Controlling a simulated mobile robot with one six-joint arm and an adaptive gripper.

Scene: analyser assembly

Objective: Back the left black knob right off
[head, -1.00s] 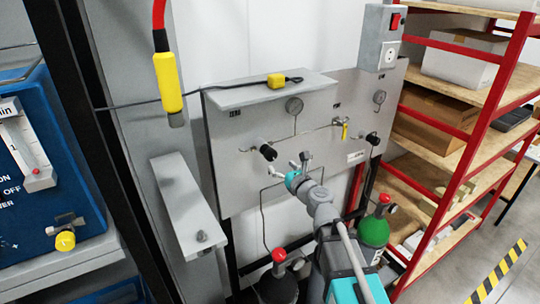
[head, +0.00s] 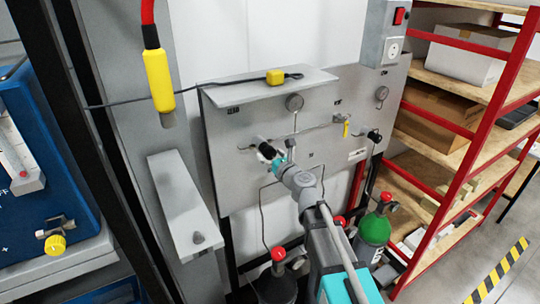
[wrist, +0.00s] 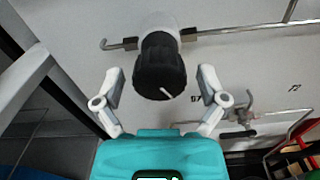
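The left black knob (wrist: 160,68) sits on a white regulator body on the grey panel (head: 232,185), with a pale pointer line on its face. In the head view the left knob (head: 266,150) is partly covered by my gripper (head: 272,156). In the wrist view my gripper (wrist: 160,88) is open, with one finger to each side of the knob and a gap on both sides. The fingertips do not appear to touch it. The right black knob (head: 374,136) is on the panel's right part.
Thin metal pipes (wrist: 240,28) run along the panel by the knob. A shelf with a yellow item (head: 275,77) juts out above. A green cylinder (head: 376,228) stands below, with red shelving (head: 470,150) right.

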